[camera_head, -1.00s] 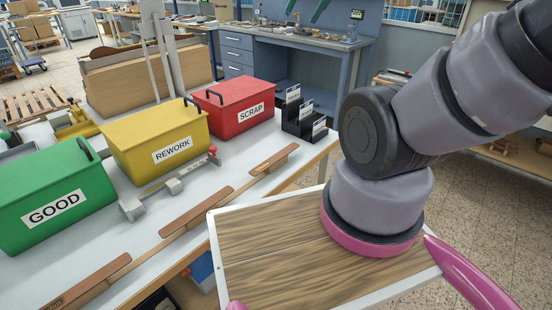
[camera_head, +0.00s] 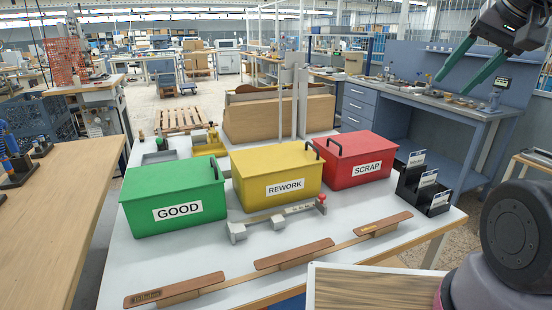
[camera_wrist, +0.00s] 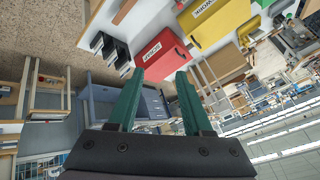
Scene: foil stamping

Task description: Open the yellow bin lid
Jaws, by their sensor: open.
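The yellow bin (camera_head: 275,178) labelled REWORK stands on the white table (camera_head: 130,255) between the green bin (camera_head: 172,197) labelled GOOD and the red bin (camera_head: 360,160) labelled SCRAP. Its yellow lid is down, with a black handle (camera_head: 313,149) at its right end. My gripper (camera_head: 480,62) has two green fingers and is at the upper right of the head view, well apart from the bins. In the wrist view my gripper (camera_wrist: 158,78) is open and empty. The yellow bin (camera_wrist: 212,18) shows upside down there, beyond the red bin (camera_wrist: 162,55).
A grey fixture with a red knob (camera_head: 320,203) and wooden-topped strips (camera_head: 295,253) lie in front of the bins. A black card holder (camera_head: 420,188) stands right of the red bin. Cardboard-coloured panels (camera_head: 280,118) stand behind. A blue workbench (camera_head: 400,110) is at the back right.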

